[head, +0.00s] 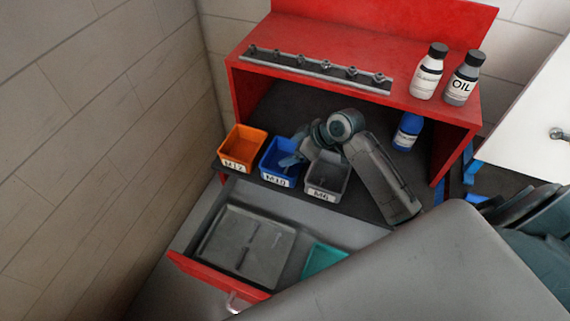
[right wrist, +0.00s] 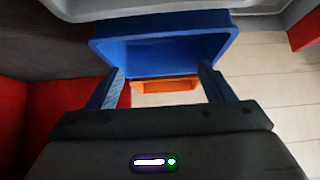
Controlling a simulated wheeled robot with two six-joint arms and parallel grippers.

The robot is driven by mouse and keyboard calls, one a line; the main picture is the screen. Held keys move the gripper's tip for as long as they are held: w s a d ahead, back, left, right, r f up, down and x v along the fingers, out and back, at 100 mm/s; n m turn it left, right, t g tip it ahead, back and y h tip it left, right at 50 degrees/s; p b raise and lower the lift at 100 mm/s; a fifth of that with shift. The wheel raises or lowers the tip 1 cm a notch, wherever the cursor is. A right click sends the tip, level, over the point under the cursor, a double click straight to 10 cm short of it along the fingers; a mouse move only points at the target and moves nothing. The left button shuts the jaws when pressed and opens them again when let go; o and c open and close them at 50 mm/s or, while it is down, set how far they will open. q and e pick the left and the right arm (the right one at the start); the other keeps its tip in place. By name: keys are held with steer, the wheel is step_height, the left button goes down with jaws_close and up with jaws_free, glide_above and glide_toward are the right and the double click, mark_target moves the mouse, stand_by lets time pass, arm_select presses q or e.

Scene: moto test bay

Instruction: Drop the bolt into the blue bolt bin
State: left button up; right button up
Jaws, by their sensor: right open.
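The blue bolt bin (head: 267,172) stands on the dark shelf between an orange bin and a grey bin, with a white label that seems to read M10. My right gripper (head: 291,158) is at the blue bin's right side, over its opening in the head view. In the right wrist view the gripper (right wrist: 160,72) is open, with its two blue fingers apart and nothing visible between them but the bins beyond. The blue bin (right wrist: 160,52) fills the upper middle there. I see no bolt in either view; the bin's inside is partly hidden. My left gripper is not in view.
The orange bin (head: 240,147) is left of the blue one, the grey bin (head: 326,178) right. Above is a red shelf with a metal rail (head: 318,70) and two bottles (head: 429,75). A blue bottle (head: 407,132) stands underneath. An open drawer (head: 222,279) lies below.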

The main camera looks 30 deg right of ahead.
steer(key=b+v, duration=0.3)
steer(key=v, duration=0.7)
steer(key=shift+s+d+b, duration=0.2)
steer(key=shift+s+b, duration=0.05)
steer(key=shift+b, duration=0.1)
steer(key=shift+r, duration=0.1)
